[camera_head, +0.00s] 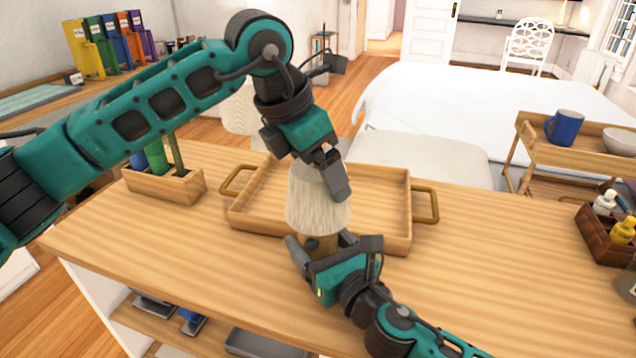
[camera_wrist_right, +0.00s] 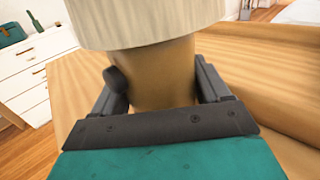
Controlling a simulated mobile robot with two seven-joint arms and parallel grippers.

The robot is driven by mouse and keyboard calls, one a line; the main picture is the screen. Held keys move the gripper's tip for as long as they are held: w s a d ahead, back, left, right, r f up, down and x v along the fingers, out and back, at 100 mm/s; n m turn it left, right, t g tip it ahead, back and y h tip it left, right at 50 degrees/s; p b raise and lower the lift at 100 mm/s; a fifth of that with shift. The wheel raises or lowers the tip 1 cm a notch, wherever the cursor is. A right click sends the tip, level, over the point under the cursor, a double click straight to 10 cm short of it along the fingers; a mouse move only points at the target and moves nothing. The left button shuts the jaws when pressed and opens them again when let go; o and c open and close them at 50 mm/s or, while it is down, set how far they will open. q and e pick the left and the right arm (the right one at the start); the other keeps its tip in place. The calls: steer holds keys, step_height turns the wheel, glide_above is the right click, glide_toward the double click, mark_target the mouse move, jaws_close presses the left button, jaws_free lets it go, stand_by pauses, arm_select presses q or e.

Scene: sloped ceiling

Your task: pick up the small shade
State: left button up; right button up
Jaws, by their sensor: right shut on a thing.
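The small shade (camera_head: 316,208) is pale, ribbed and slightly flared. It sits upright on a round wooden lamp base (camera_head: 318,244); the shade's lower part also shows at the top of the right wrist view (camera_wrist_right: 145,22). My right gripper (camera_head: 322,247) is shut on the lamp base (camera_wrist_right: 155,78), one finger on each side, just below the shade's rim. My left gripper (camera_head: 328,172) is at the top of the shade, pointing down. One dark finger overlaps the shade's upper right; the other is not clear, and I cannot tell whether it touches the shade.
A wooden tray (camera_head: 385,233) with two handles lies just behind the lamp on the wooden counter (camera_head: 190,250). A wooden planter box (camera_head: 168,187) stands at the left. A brown caddy of bottles (camera_head: 600,240) stands at the right. The counter's right part is mostly clear.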

arm_select(q)
steer(key=shift+r, duration=0.1)
step_height(320, 180, up, 10)
steer(key=shift+f, duration=0.1)
stand_by(0.3)
steer(key=shift+r, duration=3)
arm_select(e)
steer(key=o, duration=1.3)
steer(key=v, duration=1.2)
